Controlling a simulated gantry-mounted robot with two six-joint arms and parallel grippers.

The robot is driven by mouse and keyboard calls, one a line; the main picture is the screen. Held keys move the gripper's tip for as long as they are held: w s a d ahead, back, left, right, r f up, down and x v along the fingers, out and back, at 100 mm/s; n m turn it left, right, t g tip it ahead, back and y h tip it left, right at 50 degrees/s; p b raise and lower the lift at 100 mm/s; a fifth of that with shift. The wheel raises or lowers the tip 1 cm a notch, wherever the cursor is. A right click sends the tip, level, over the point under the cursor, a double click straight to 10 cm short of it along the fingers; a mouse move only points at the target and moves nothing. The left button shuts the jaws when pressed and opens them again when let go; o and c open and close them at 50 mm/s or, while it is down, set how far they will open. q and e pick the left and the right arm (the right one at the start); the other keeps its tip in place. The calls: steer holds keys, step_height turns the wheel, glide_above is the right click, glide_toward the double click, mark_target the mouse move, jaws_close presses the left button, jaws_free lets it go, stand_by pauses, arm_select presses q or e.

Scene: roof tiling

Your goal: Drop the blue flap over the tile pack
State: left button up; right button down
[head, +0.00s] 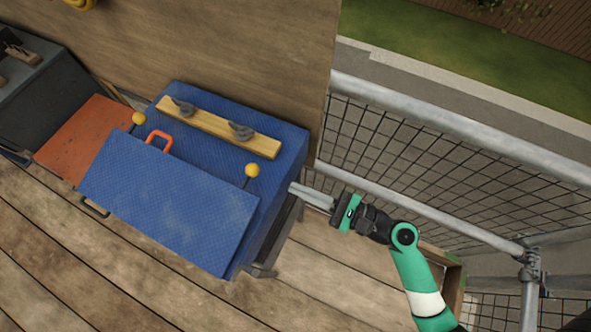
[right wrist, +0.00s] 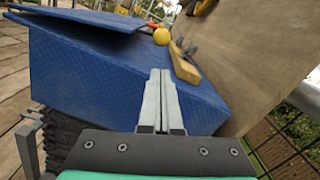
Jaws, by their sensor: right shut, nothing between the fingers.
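The blue flap (head: 165,200) is a flat textured panel with an orange handle (head: 160,140) at its upper edge. In the right wrist view the flap (right wrist: 75,17) stands out above the blue cover (right wrist: 110,75), with a gap between them. The tile pack (right wrist: 70,145) shows as dark layers below the cover; most of it is hidden. My right gripper (head: 294,188) is shut and empty, beside the right side of the blue cover. Its closed fingers (right wrist: 160,75) point at the cover in the right wrist view. My left gripper is not in view.
A wooden batten (head: 218,127) with two dark clamps lies on the cover. Yellow knobs (head: 138,118) and (head: 252,170) stand by the flap's corners. A plywood wall (head: 220,45) rises behind. A mesh railing (head: 420,160) bounds the right. Plank floor (head: 90,265) is clear in front.

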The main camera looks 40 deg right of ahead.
mark_target(270, 180)
steer(key=x, duration=0.8)
steer(key=shift+w, duration=0.15)
steer(key=shift+r, duration=0.1)
